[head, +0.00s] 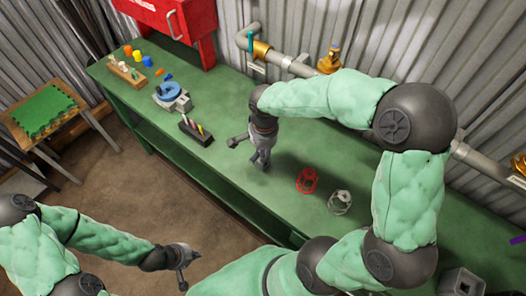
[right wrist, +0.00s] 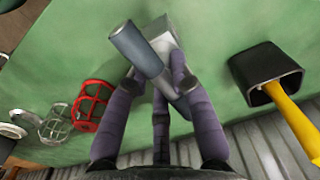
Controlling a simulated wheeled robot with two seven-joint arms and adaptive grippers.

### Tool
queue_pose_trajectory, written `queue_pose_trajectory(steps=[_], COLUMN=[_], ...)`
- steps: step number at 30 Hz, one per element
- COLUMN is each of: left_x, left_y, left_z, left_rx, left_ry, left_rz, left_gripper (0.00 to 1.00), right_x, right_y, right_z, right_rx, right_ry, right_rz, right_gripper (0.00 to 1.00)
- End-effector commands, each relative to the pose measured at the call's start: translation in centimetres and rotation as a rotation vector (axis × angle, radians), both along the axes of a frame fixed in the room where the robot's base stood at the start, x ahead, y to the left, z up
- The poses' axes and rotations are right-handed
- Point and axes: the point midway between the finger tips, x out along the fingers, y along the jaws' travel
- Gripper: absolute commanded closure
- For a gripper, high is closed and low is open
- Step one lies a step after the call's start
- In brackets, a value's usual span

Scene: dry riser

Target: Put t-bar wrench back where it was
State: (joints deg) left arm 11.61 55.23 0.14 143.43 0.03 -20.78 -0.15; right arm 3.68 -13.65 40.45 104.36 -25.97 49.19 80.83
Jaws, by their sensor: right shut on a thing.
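My right gripper (head: 262,158) is over the green bench, its fingers pointing down. In the right wrist view, its fingers (right wrist: 160,95) are shut on a grey T-bar wrench (right wrist: 137,50), a thick dark grey bar with a paler squared part beside it. One end of the wrench (head: 238,139) sticks out to the left of the gripper in the head view. I cannot tell whether the wrench touches the bench. My left gripper (head: 183,268) is low at the left, away from the bench, and its jaws are too small to read.
A blue-topped vise (head: 171,93), a red cabinet (head: 178,22) and pipework (head: 290,62) are behind.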

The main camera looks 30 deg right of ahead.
Motion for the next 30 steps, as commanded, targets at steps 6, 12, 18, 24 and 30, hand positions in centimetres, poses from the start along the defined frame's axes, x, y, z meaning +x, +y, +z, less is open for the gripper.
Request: queue_pose_trajectory(steps=[6,12,18,24,30], left_x=[0.0,0.0,0.0,0.0,0.0], left_y=[0.0,0.0,0.0,0.0,0.0], left_z=[-0.2,-0.2,-0.2,0.4,1.8], left_rx=[0.000,0.000,0.000,0.000,0.000], left_ry=[0.000,0.000,0.000,0.000,0.000], left_rz=[0.000,0.000,0.000,0.000,0.000], left_gripper=[1.00,1.00,1.00,1.00,1.00], right_x=[0.0,0.0,0.0,0.0,0.0], right_y=[0.0,0.0,0.0,0.0,0.0], right_z=[-0.3,-0.2,-0.2,0.9,4.6], right_rx=[-0.001,0.000,0.000,0.000,0.000], right_ry=[-0.001,0.000,0.000,-0.002,-0.004], right_rz=[0.000,0.000,0.001,0.001,0.001], right_gripper=[1.00,0.53,0.53,0.53,0.53])
